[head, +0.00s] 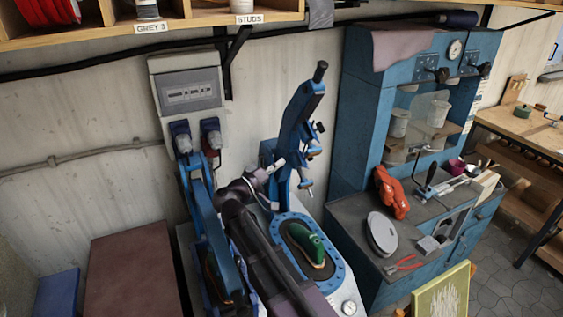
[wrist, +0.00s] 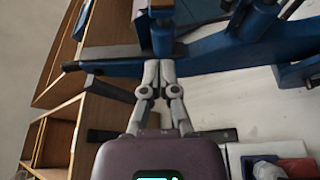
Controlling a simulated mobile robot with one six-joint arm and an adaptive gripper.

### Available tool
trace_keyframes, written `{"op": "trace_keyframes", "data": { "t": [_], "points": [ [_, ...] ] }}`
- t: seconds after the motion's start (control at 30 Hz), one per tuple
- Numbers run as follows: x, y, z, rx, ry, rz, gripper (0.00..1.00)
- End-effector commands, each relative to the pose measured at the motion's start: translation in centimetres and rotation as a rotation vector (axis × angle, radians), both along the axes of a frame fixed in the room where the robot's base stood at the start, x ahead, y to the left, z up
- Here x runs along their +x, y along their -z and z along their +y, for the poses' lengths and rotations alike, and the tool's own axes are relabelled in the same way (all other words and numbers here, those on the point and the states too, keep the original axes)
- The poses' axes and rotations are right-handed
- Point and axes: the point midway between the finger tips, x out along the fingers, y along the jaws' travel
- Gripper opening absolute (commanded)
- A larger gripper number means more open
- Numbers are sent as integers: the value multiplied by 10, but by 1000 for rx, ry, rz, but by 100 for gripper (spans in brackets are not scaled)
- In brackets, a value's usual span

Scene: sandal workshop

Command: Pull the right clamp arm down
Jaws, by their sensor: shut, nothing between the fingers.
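The right clamp arm (head: 299,120) is blue and stands raised and tilted, with a black handle (head: 321,71) at its top. In the wrist view the clamp arm (wrist: 115,68) lies across the picture, its dark end to the left. My gripper (head: 278,163) is shut and empty, left of the arm's lower part. In the wrist view my gripper (wrist: 159,65) has its fingertips overlapping the arm's edge; I cannot tell if they touch. A green sandal piece (head: 307,243) lies on the right bed (head: 337,272), below the raised arm.
The left clamp arm (head: 211,225) is lowered, close beside my arm. A grey switch box (head: 187,88) hangs on the wall behind. A blue cabinet (head: 360,120) with pots and tools stands to the right. A shelf (head: 110,36) runs above.

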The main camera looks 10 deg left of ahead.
Motion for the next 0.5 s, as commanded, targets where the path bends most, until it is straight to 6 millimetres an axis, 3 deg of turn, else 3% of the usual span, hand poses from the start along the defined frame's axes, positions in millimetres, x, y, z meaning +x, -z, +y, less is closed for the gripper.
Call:
{"op": "trace_keyframes", "data": {
  "t": [0.5],
  "points": [
    [48,-13,-40,0,0,0,0]
  ]
}}
